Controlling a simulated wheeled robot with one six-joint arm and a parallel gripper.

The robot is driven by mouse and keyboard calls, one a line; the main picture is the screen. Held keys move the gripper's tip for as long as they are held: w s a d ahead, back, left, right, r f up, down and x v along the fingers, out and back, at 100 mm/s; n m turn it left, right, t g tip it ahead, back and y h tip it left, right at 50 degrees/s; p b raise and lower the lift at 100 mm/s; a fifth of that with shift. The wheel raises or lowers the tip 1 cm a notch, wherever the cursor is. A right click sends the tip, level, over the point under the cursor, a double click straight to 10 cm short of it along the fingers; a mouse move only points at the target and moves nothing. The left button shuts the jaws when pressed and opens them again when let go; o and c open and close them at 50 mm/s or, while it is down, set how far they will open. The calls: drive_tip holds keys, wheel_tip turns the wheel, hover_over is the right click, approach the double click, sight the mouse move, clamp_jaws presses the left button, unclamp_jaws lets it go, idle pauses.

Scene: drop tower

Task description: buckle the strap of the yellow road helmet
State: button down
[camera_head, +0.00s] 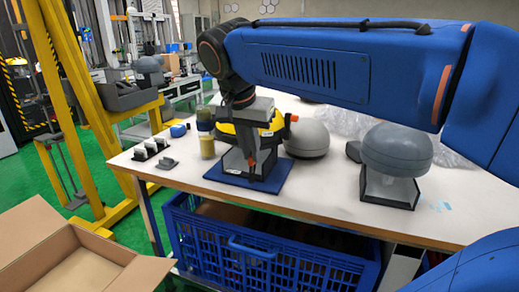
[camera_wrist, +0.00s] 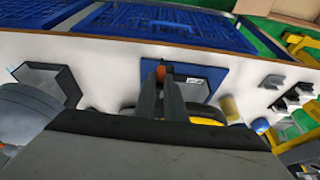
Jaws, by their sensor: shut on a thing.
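The yellow road helmet (camera_head: 226,131) sits on a clear-sided stand (camera_head: 234,161) with a dark base, on a blue mat (camera_head: 273,187). My gripper (camera_head: 256,174) points down in front of it and hides much of it. In the wrist view, part of the helmet (camera_wrist: 206,121) shows behind the fingers. My gripper is shut on a small orange piece (camera_wrist: 161,73), visible between the fingertips. I cannot tell whether this piece is part of the strap buckle. The rest of the strap cannot be made out.
Grey helmets (camera_head: 307,139) and (camera_head: 397,150) stand to the right. A blue crate (camera_head: 270,262) is below the table's front edge; an open carton (camera_head: 75,262) is front left.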

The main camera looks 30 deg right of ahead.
drive_tip(key=shift+w+a+r, duration=0.4)
drive_tip(key=shift+w+a, duration=2.35)
drive_tip(key=shift+w, duration=2.75)
drive_tip(key=shift+w+a+r, duration=0.4)
drive_tip(key=shift+w+a, duration=2.3)
drive_tip(key=shift+w, duration=2.75)
drive_tip(key=w+d+r, duration=0.2)
drive_tip(key=d+r, duration=0.1)
drive_tip(key=d, duration=0.3)
drive_tip(key=w+d+r, duration=0.2)
drive_tip(key=d+r, duration=0.1)
drive_tip(key=d, duration=0.4)
drive_tip(key=shift+w+d+r, duration=0.25)
drive_tip(key=shift+w+r, duration=0.05)
drive_tip(key=shift+a+f, duration=0.1)
drive_tip(key=shift+f, duration=0.5)
